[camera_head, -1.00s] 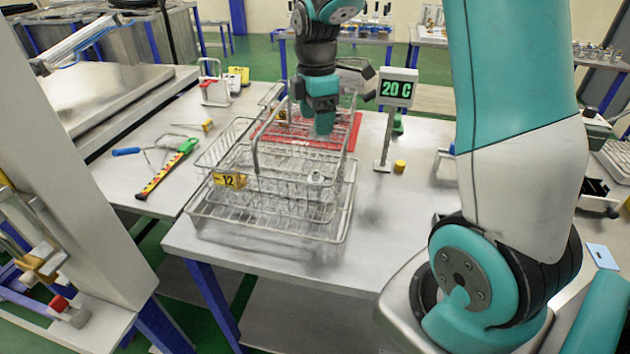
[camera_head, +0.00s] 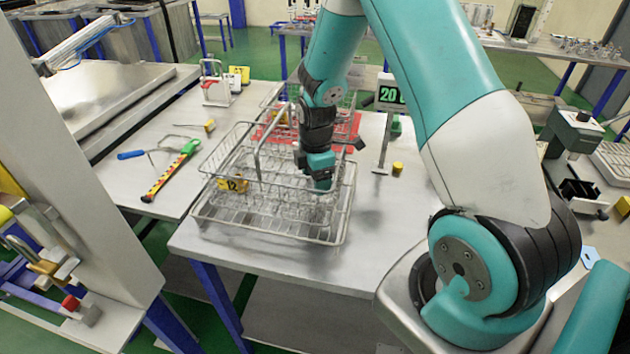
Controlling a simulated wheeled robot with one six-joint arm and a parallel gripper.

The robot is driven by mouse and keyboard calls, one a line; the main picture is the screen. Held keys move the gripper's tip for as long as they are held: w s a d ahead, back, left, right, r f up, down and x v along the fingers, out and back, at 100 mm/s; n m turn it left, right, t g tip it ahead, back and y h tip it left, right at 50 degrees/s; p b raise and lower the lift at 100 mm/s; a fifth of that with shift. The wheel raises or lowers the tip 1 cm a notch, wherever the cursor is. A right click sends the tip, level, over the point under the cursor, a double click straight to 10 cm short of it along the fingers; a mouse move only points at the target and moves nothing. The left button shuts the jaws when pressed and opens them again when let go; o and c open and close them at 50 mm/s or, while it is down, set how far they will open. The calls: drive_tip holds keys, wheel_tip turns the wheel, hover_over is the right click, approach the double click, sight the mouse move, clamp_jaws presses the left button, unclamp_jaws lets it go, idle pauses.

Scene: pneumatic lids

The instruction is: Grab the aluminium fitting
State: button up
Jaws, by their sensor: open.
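My gripper (camera_head: 321,186) is open and points down over the right part of the front wire basket (camera_head: 290,238), inside its rim. The basket is filled with clear glassware and carries a yellow tag marked 12 (camera_head: 232,184). A small grey fitting, seen in the earlier view in this part of the basket, is now hidden by my gripper. I cannot tell whether the fingers are around it or just above it.
The basket's tall handle (camera_head: 257,140) rises left of my gripper. A temperature display (camera_head: 391,95) on a stand and a yellow cap (camera_head: 397,168) are at right. A green-handled tool (camera_head: 172,170) lies at left. The table front is clear.

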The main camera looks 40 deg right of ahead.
drive_tip(key=c, duration=1)
drive_tip(key=shift+c, duration=0.2)
